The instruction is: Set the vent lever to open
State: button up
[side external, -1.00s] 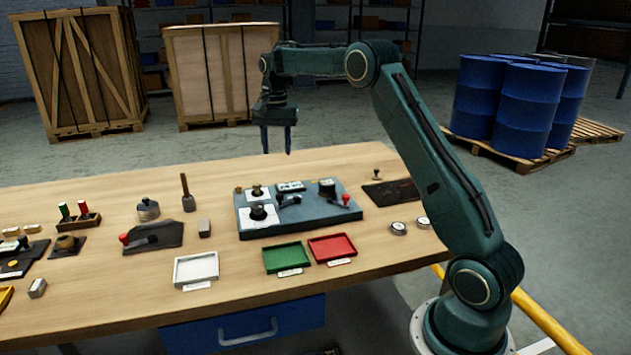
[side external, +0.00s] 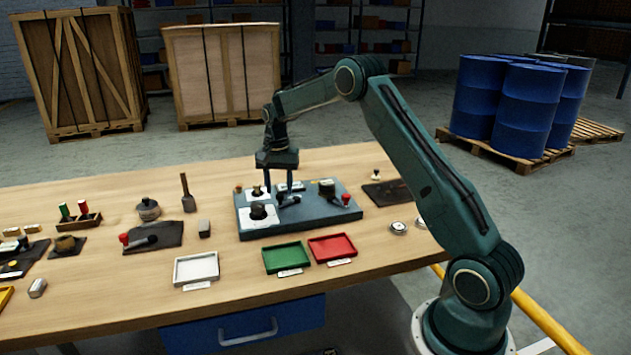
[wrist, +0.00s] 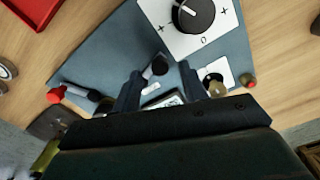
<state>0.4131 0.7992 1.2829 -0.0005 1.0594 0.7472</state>
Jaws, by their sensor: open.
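My gripper (side external: 277,188) is open and points down low over the blue-grey panel (side external: 300,222). In the wrist view, a short dark lever (wrist: 158,65) with a rounded end lies between the open fingertips, with no clear contact. It also shows on the panel's middle in the side view (side external: 290,199). A second lever with a red grip (side external: 345,200) is at the panel's right end. No readable label shows which is the vent lever. My gripper's body hides part of the panel in the wrist view.
A black dial (wrist: 193,14) on a white plate and a brass-coloured knob (wrist: 216,88) flank the fingers. White (side external: 196,268), green (side external: 287,257) and red (side external: 332,247) trays lie in front.

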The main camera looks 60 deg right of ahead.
jog(key=shift+f, duration=0.8)
grip_shut()
